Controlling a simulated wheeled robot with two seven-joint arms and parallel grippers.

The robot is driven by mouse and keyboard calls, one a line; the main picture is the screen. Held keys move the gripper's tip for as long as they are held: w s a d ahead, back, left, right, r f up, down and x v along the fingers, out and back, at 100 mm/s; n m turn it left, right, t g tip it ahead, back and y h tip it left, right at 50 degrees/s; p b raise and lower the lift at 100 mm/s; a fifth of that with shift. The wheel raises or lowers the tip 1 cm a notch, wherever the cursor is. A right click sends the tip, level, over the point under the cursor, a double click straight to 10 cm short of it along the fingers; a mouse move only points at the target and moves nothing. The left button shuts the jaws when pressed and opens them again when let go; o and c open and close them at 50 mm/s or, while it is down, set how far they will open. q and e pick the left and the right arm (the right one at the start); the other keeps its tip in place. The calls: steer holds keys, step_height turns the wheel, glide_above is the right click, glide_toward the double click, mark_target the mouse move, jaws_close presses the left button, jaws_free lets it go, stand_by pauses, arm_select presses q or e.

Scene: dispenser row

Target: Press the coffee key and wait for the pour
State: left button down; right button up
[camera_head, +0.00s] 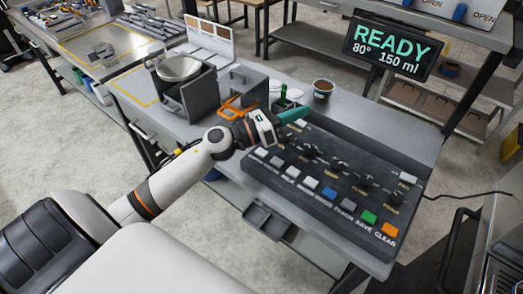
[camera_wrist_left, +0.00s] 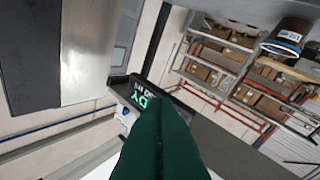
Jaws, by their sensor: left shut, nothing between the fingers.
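The dark key panel (camera_head: 335,180) lies on the bench with rows of keys and knobs. Its front row has pale keys on the left, then a blue key (camera_head: 328,193), a green key (camera_head: 368,216) and an orange key (camera_head: 389,229). I cannot read which key is marked coffee. My left gripper (camera_head: 296,115) is shut and empty, its green fingertips over the panel's far left corner. Contact with a key cannot be told. The shut green fingers also fill the lower middle of the left wrist view (camera_wrist_left: 162,145). My right gripper is out of view.
A display (camera_head: 387,48) reads READY, 80° and 150 ml. A cup with brown contents (camera_head: 323,89) stands behind the panel. A grey machine with a metal bowl (camera_head: 180,69) and an orange frame (camera_head: 240,106) stand left of the gripper.

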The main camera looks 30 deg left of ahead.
arm_select(q)
steer(key=s+a+f+m+g+y, duration=0.1)
steer(key=a+f+m+g+y, duration=0.1)
steer(key=a+m+g, duration=0.3)
steer(key=a+f+m+g+y, duration=0.2)
steer(key=a+m+g, duration=0.3)
steer(key=m, duration=0.7)
steer(key=shift+s+a+f+m+g, duration=0.3)
steer(key=shift+s+f+g, duration=0.1)
steer(key=shift+f+g, duration=0.45)
glide_above(257, 152)
step_height(257, 152, down, 6)
steer(key=shift+f, duration=0.15)
step_height(257, 152, down, 2)
steer(key=b, duration=0.3)
steer(key=shift+f, duration=0.1)
steer(key=shift+f+b, duration=0.2)
steer(key=shift+b, duration=0.15)
